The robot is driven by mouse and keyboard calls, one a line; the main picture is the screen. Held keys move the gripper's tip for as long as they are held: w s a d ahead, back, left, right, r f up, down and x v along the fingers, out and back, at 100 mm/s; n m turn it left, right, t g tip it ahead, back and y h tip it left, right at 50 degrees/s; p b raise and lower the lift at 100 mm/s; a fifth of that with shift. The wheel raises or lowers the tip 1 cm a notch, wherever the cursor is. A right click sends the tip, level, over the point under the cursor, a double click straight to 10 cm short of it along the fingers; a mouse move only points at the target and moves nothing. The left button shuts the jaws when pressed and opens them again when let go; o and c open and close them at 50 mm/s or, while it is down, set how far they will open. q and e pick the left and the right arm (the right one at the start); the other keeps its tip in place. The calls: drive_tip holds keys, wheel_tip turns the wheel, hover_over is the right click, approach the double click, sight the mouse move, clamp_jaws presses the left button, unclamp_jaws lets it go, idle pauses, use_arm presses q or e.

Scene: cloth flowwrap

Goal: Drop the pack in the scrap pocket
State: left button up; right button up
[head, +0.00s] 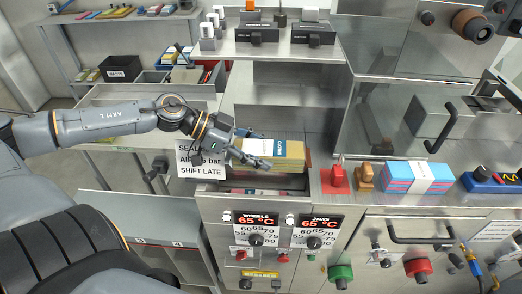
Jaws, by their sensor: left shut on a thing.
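My left gripper (262,158) is shut on a yellow pack (290,153) with a blue and white band or label on its top at the left. It holds the pack by its left end, over the front of the steel machine's open bay. Part of the pack is hidden behind the fingers. Just below it is a dark recess (240,187) with something reddish inside. I cannot tell from a label whether this is the scrap pocket. My right gripper does not show.
A blue and pink banded pack (416,177) lies on the steel ledge at the right, beside a red stand (335,178) and a wooden-handled stamp (364,177). Two temperature displays (256,220) sit below. A paper sign (200,160) hangs left. The steel bay (285,105) behind looks empty.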

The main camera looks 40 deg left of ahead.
use_arm(q)
drive_tip(key=o, duration=1.2)
drive_tip(key=shift+o, duration=0.2)
drive_tip(key=shift+s+a+r, duration=0.25)
drive_tip(key=shift+a, duration=0.05)
drive_tip(key=v, duration=1.1)
drive_tip(key=shift+a, duration=0.1)
